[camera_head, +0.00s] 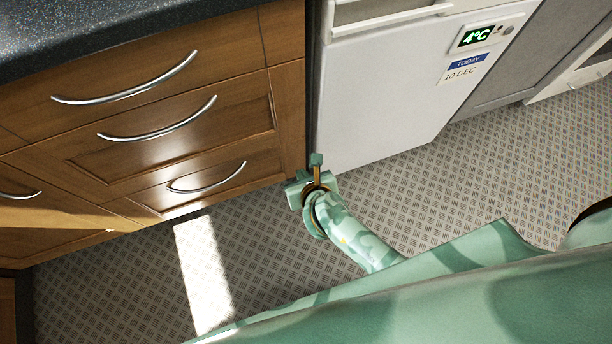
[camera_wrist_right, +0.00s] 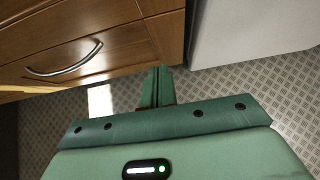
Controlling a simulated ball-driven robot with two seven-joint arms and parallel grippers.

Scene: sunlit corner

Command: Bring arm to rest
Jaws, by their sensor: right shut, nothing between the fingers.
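My right arm, pale green, reaches out over the floor in the head view. Its right gripper (camera_head: 316,160) is near the lower corner where the wooden drawers meet the white fridge. In the right wrist view the two green fingers of the right gripper (camera_wrist_right: 157,72) lie together, shut, with nothing between them. The gripper appears apart from the drawer fronts and the fridge. My left gripper is not in view.
Wooden drawers (camera_head: 165,95) with curved metal handles stand at the left under a dark speckled worktop (camera_head: 90,30). A white fridge (camera_head: 375,95) with a 4°C display is right of them. The patterned floor (camera_head: 480,170) is clear.

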